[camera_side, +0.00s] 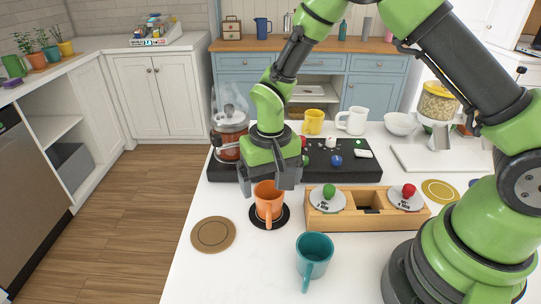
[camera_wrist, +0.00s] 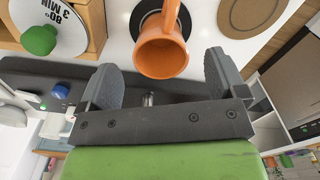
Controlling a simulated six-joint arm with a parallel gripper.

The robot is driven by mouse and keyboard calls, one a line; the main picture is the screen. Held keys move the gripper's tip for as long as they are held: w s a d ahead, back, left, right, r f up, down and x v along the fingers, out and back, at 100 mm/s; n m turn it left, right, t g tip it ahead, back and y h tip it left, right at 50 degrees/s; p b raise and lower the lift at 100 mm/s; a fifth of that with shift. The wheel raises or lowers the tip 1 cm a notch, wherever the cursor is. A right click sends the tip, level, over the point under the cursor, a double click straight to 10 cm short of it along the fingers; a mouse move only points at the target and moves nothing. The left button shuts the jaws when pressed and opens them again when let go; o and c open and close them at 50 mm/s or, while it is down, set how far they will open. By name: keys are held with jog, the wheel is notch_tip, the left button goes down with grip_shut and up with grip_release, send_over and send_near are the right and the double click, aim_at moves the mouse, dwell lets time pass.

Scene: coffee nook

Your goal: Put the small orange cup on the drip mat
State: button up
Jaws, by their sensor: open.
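The orange cup (camera_side: 268,204) stands upright on a round black mat (camera_side: 285,219) on the white counter, its handle toward the side camera. My gripper (camera_side: 274,184) is open and points down over the cup, overlapping its rim in the side view. In the wrist view, the orange cup (camera_wrist: 160,54) shows between the fingertips of my gripper (camera_wrist: 163,66), with no clear contact on either side. Part of the round black mat (camera_wrist: 149,24) shows behind the cup. Which mat is the drip mat is unclear.
A teal cup (camera_side: 314,255) stands in front, right of the orange cup. A brown round coaster (camera_side: 213,234) lies to the left. A wooden box (camera_side: 340,222) with round lids is close on the right.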

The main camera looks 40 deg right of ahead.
notch_tip(320, 180, up, 7)
jog(key=s+d+r+t+y, duration=0.1)
jog(key=s+d+r+t, duration=0.1)
jog(key=s+r, duration=0.6)
jog(key=s+d+r+t+y, duration=0.1)
jog(key=s+d+r+t, duration=0.1)
jog(key=s+r+t, duration=0.3)
jog(key=s+r, duration=0.3)
jog(key=s, duration=0.1)
jog(key=shift+s+r+n, duration=0.2)
jog(key=shift+s+n, duration=0.1)
jog(key=shift+s, duration=0.05)
jog(key=shift+c, duration=0.2)
dwell(0.4)
